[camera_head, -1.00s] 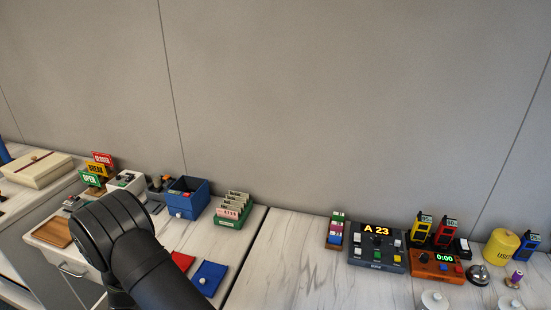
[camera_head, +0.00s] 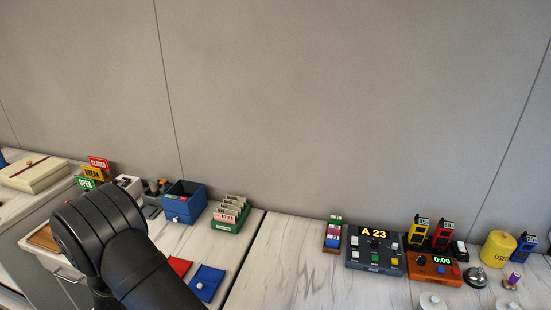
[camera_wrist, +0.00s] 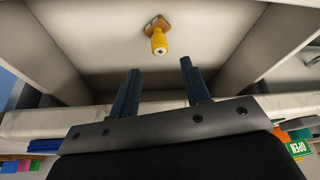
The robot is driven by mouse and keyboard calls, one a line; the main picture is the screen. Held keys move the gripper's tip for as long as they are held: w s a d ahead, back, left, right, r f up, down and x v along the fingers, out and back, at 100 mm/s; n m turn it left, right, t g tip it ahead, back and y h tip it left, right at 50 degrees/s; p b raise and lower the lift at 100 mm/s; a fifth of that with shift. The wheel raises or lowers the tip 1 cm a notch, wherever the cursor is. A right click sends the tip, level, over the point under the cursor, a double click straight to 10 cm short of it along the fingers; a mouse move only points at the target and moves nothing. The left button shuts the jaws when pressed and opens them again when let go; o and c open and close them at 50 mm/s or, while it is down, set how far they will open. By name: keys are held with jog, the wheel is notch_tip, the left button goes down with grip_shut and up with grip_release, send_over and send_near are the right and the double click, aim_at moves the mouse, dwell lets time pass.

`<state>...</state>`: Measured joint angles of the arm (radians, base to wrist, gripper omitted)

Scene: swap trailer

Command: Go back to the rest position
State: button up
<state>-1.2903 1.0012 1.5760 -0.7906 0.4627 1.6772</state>
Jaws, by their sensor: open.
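My gripper (camera_wrist: 160,88) is open in the wrist view, with two dark blue fingers apart and nothing between them. Beyond the fingertips is a yellow knob-like piece (camera_wrist: 158,42) on a brown base, set on a pale surface and apart from the fingers. In the head view my dark arm fills the lower left, and the gripper itself is out of that view.
My arm stands in front of the left counter, near a blue box (camera_head: 184,203), a green card rack (camera_head: 230,215) and a blue pouch (camera_head: 207,281). The right counter holds a dark console (camera_head: 375,251) and an orange timer (camera_head: 434,267). Bare counter (camera_head: 285,260) lies between.

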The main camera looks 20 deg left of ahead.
jog(key=a+v, duration=0.1)
jog(key=v, duration=0.5)
jog(key=x, duration=0.8)
jog(key=d+x, duration=0.1)
jog(key=x, duration=0.3)
jog(key=shift+w+f, duration=0.2)
jog(key=shift+f, duration=0.1)
notch_tip(320, 180, up, 25)
jog(key=w+d+m, duration=0.1)
jog(key=w+d, duration=1.2)
jog(key=w, duration=0.3)
jog(key=shift+d+f, duration=0.15)
jog(key=shift+d, duration=0.05)
jog(key=shift+o, duration=0.3)
